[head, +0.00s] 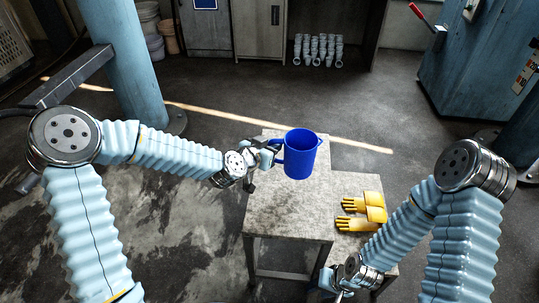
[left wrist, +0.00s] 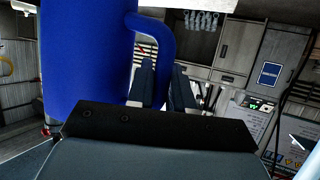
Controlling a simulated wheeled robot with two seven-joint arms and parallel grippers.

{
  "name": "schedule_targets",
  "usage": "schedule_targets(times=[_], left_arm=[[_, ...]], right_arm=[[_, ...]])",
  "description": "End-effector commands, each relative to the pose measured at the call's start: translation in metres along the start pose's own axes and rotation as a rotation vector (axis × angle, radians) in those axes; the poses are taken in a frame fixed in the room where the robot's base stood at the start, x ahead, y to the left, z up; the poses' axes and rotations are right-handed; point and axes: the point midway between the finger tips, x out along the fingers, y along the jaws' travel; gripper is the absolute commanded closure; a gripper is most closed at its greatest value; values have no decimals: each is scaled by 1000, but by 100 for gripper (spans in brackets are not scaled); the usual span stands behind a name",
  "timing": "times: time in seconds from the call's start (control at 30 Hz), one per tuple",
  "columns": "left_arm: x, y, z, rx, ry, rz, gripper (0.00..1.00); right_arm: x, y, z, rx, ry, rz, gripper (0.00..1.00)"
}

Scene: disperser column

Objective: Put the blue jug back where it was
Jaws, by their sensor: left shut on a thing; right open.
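The blue jug (head: 299,155) is upright over the back part of the grey table (head: 285,215). I cannot tell whether its base touches the top. My left gripper (head: 275,152) is at the jug's left side, shut on its handle. In the left wrist view the jug (left wrist: 85,55) fills the upper left, and its handle runs down between the two fingers of my left gripper (left wrist: 165,88). My right gripper (head: 335,284) is low at the table's front right, open and partly cut off by the frame's bottom edge.
Yellow gloves (head: 360,212) lie on a lower surface (head: 345,184) right of the table. The front of the table top is bare. A blue column (head: 140,65) stands at the left and blue machinery (head: 470,70) at the right. Several grey cups (head: 318,50) stand at the back.

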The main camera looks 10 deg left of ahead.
Motion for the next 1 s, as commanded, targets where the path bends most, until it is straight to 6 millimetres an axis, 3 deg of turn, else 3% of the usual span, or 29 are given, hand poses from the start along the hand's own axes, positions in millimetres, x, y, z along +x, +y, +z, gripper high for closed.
schedule_targets(times=[0.1,0.3,0.5,0.73,0.77,0.8,0.9,1.0], left_arm=[[16,-14,14,-3,0,-2,100],[28,-24,25,-1,1,-1,100],[40,-24,51,0,1,0,100],[40,-24,53,3,2,-1,100],[40,-24,54,3,2,-1,76],[40,-24,54,3,2,-1,70],[40,-24,54,3,2,-1,55],[40,-24,54,3,2,-1,54]], right_arm=[[-1,0,0,0,0,0,57],[-1,-1,0,0,0,0,57],[-1,0,0,0,0,0,57],[-1,0,0,0,0,0,57],[-1,0,0,0,0,0,57],[-1,0,0,0,0,0,57],[-1,0,0,0,0,0,57],[-1,0,0,0,0,0,57]])
